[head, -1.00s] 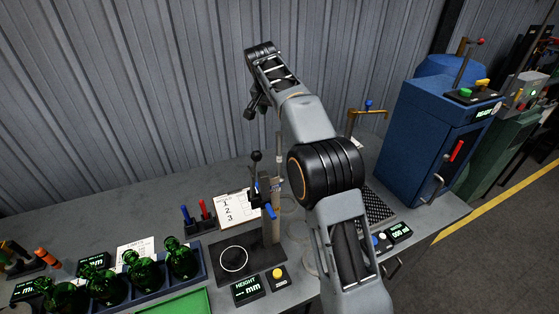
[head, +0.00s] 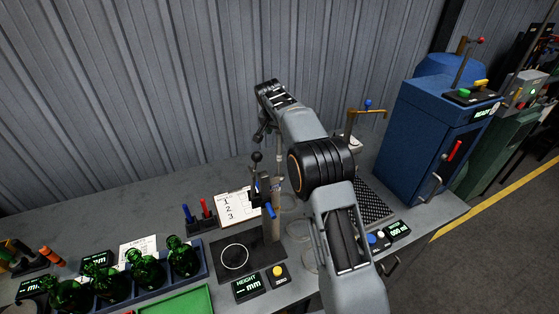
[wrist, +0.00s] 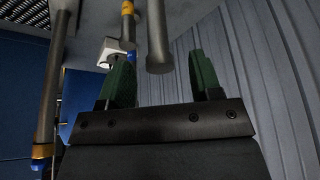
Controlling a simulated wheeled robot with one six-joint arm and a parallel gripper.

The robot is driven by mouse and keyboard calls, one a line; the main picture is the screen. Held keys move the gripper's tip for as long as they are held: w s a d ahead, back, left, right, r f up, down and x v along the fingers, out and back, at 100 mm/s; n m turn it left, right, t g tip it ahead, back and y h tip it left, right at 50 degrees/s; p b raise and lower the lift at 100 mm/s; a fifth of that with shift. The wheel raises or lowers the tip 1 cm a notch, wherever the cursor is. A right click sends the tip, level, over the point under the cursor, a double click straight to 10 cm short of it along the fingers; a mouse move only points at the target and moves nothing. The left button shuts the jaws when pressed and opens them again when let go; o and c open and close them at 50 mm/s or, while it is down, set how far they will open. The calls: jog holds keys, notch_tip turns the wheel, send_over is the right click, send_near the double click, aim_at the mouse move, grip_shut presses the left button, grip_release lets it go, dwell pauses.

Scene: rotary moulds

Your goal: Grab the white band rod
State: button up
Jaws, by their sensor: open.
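My gripper (wrist: 163,78) is open in the wrist view, its two green fingers apart and nothing held between them. A plain grey rod (wrist: 158,35) with a blunt end shows just beyond the gap between the fingers. No white band shows on its visible part. Another rod (wrist: 128,25) with a yellow band and blue end stands beside it, behind the left finger. A long rod (wrist: 47,90) with an orange band and blue tip runs along the left. I cannot tell which is the white band rod.
A height gauge stand (head: 273,225) with a black knob rises from the bench. A blue rod (head: 188,213) and a red rod (head: 205,208) stand left of it. Green bottles (head: 183,257) fill a tray at front left. A blue cabinet (head: 420,135) stands right.

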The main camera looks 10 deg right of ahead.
jog(key=shift+x, duration=1.2)
grip_shut()
jog(key=shift+r, duration=0.1)
